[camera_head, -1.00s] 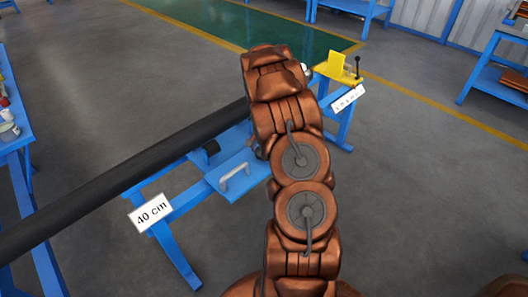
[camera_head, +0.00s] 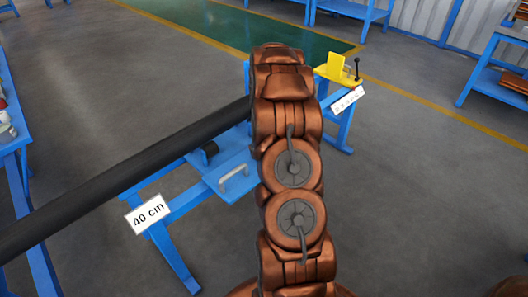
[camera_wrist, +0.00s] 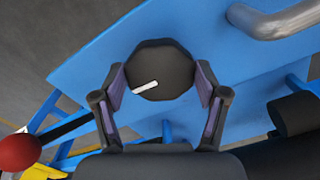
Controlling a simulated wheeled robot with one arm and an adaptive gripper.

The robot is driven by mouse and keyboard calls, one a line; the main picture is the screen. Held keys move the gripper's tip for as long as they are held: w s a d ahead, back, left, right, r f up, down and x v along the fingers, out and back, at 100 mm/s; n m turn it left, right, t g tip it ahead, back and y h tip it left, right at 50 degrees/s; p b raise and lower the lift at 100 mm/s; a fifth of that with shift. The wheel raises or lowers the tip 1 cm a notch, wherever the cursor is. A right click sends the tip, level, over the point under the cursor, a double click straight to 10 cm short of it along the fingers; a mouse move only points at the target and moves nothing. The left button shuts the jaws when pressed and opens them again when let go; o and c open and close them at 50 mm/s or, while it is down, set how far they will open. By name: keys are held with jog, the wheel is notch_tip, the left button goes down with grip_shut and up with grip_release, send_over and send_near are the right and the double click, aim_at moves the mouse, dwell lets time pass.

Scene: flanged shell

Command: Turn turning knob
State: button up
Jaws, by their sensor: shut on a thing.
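The turning knob (camera_wrist: 160,65) is black and many-sided, with a white line pointing to the lower left in the wrist view. It sits on a blue panel (camera_wrist: 90,62). My gripper (camera_wrist: 163,82) has one finger at each side of the knob and is shut on it. In the head view my copper arm hides the knob and the gripper.
A yellow part (camera_head: 338,70) stands at the far end. A red ball (camera_wrist: 18,153) lies lower left in the wrist view.

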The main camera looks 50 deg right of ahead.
jog(key=shift+n, duration=0.3)
jog(key=o, duration=1.2)
jog(key=shift+c, duration=0.2)
jog(key=shift+r, duration=0.1)
notch_tip(320, 180, up, 12)
dwell(0.4)
